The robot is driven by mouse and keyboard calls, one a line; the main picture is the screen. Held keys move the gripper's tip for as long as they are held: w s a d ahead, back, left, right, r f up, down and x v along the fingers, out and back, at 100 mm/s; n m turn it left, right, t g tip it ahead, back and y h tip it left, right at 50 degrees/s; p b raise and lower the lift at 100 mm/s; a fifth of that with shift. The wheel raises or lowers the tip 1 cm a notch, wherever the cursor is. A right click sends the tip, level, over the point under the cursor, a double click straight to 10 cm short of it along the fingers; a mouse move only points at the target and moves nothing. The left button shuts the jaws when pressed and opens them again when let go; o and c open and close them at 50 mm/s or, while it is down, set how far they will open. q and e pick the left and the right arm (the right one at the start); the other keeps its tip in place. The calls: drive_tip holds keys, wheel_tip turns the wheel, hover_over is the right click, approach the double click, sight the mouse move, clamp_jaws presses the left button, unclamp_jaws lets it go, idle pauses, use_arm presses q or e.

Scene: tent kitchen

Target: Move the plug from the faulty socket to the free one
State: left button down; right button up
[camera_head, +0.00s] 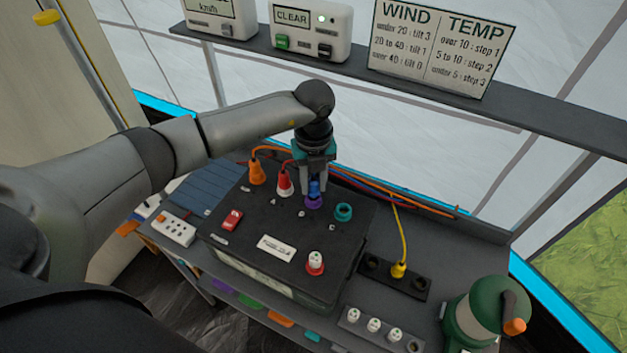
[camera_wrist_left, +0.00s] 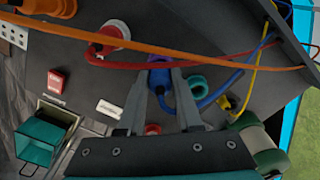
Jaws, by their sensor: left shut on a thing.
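My left gripper (camera_head: 315,186) points down over the black power box (camera_head: 232,262), shut on a blue plug (camera_head: 314,187). The plug is at a purple socket (camera_head: 313,203); I cannot tell whether it is fully seated. In the left wrist view, the left gripper (camera_wrist_left: 162,92) has its fingers on both sides of the blue plug, with a blue cable (camera_wrist_left: 215,97) trailing right. The teal socket (camera_head: 343,212), just right of the purple one, looks empty. An orange plug (camera_head: 257,172) and a red plug (camera_head: 285,181) sit at sockets to the left. My right gripper is not in view.
A yellow plug (camera_head: 398,270) sits in a black socket strip (camera_head: 420,285) right of the box. A strip with several white pieces (camera_head: 373,325) and a green cranked device (camera_head: 475,312) stand nearer. Loose cables (camera_head: 370,186) run behind. A shelf (camera_head: 450,98) with displays crosses above.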

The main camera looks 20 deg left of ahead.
use_arm(q)
drive_tip(key=shift+f+b, duration=0.5)
drive_tip(key=shift+f, duration=0.3)
drive_tip(key=c, duration=0.5)
unclamp_jaws()
wheel_tip(320, 180, up, 15)
drive_tip(key=shift+r+p, duration=0.15)
drive_tip(key=shift+p, duration=0.2)
drive_tip(key=shift+s, duration=0.1)
